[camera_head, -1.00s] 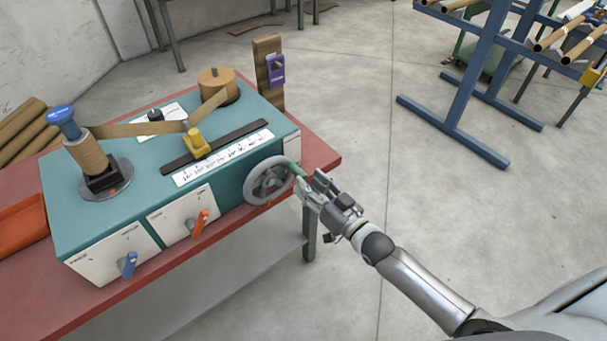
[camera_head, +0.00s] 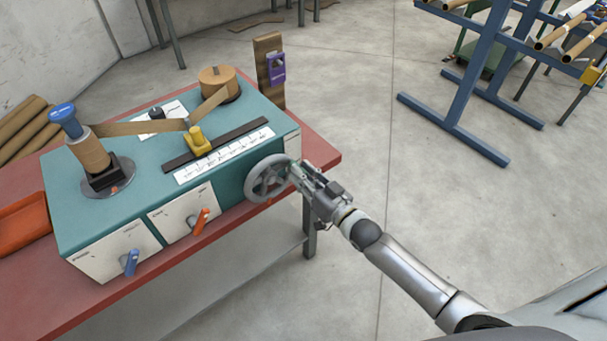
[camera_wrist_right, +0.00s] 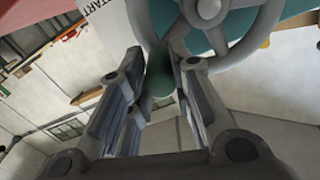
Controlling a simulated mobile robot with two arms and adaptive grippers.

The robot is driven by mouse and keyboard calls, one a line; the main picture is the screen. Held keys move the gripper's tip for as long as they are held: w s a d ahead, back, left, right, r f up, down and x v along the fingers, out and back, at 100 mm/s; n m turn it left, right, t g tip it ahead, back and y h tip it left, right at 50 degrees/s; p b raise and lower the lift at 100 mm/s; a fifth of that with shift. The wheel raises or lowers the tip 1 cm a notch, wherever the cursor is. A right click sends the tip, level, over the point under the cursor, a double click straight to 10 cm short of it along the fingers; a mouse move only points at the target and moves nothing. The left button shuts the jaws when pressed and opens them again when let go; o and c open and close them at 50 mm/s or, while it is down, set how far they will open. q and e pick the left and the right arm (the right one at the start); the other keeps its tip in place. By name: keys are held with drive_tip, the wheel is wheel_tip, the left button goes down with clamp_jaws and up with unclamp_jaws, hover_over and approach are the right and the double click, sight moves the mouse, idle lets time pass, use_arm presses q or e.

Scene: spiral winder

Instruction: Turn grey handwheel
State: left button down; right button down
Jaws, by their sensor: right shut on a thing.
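The grey handwheel (camera_head: 267,179) is mounted on the front right of a teal machine (camera_head: 105,225). In the right wrist view, the handwheel (camera_wrist_right: 208,10) shows its hub and spokes at the top, with a green handle (camera_wrist_right: 159,75) near its rim. My right gripper (camera_head: 298,172) is at the wheel's right side. In the right wrist view, its fingers (camera_wrist_right: 158,62) are on both sides of the green handle and shut on it. The fingers hide most of the handle in the head view. My left gripper is not in view.
The machine stands on a red table (camera_head: 322,153). An orange lever (camera_head: 201,220) and a blue lever (camera_head: 130,262) stick out of its front, left of the wheel. A blue rack (camera_head: 470,90) stands at the upper right. The floor right of the table is clear.

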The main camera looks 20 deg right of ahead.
sight(272, 164)
drive_tip(key=shift+r, duration=0.1)
idle(0.3)
drive_tip(key=r+n+p, duration=0.1)
drive_tip(key=a+n+p, duration=0.1)
drive_tip(key=n, duration=0.1)
drive_tip(key=shift+s+r, duration=0.2)
drive_tip(key=shift+r, duration=0.2)
drive_tip(key=n, duration=0.1)
drive_tip(key=a+r+n, duration=0.1)
drive_tip(key=n+p, duration=0.1)
drive_tip(key=n, duration=0.1)
drive_tip(key=shift+s+a+r, duration=0.15)
drive_tip(key=shift+s+a, duration=0.1)
drive_tip(key=shift+s, duration=0.05)
drive_tip(key=n, duration=0.1)
drive_tip(key=a+n, duration=0.1)
drive_tip(key=shift+s+a+r+n, duration=0.15)
drive_tip(key=shift+s+r+n, duration=0.05)
drive_tip(key=shift+r+n, duration=0.1)
drive_tip(key=shift+s+a+r+n, duration=0.1)
drive_tip(key=shift+s+a+n, duration=0.1)
drive_tip(key=shift+a+n, duration=0.45)
drive_tip(key=shift+s+a+r+n, duration=0.1)
drive_tip(key=shift+s+a+n, duration=0.1)
drive_tip(key=shift+n, duration=0.75)
drive_tip(key=c, duration=1.3)
unclamp_jaws()
